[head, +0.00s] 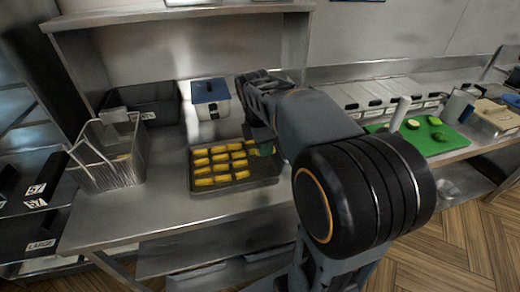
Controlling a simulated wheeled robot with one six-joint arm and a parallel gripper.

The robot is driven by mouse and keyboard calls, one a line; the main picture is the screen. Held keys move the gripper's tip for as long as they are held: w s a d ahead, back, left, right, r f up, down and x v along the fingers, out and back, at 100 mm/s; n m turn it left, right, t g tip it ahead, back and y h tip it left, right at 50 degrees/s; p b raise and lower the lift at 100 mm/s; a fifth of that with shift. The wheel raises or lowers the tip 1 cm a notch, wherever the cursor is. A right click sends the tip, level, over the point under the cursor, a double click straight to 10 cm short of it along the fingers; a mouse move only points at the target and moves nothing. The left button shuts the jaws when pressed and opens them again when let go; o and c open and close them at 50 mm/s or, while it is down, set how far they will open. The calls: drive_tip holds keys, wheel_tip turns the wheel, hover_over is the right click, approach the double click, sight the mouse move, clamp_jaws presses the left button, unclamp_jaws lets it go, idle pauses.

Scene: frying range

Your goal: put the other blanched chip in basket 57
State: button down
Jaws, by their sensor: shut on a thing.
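Several yellow blanched chips (221,165) lie in rows in a dark metal tray (235,188) on the steel counter. My gripper (262,148) points down at the tray's back right corner, partly hidden by my arm. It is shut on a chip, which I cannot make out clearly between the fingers. A wire basket (121,170) with long handles stands at the counter's left end, well left of my gripper. I cannot read a number on it. Labels reading 57 (35,188) show on dark items at the far left.
A dark bin (160,110) and a white container with a blue lid (210,92) stand behind the tray. A row of lidded pans (375,93) and a green board (432,142) with green pieces are to the right. Bare counter lies between basket and tray.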

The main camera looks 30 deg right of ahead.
drive_tip(key=s+a+r, duration=0.1)
drive_tip(key=s+r, duration=0.2)
drive_tip(key=s, duration=0.5)
drive_tip(key=shift+a+r, duration=0.15)
drive_tip(key=shift+a, duration=0.15)
drive_tip(key=shift+w, duration=0.1)
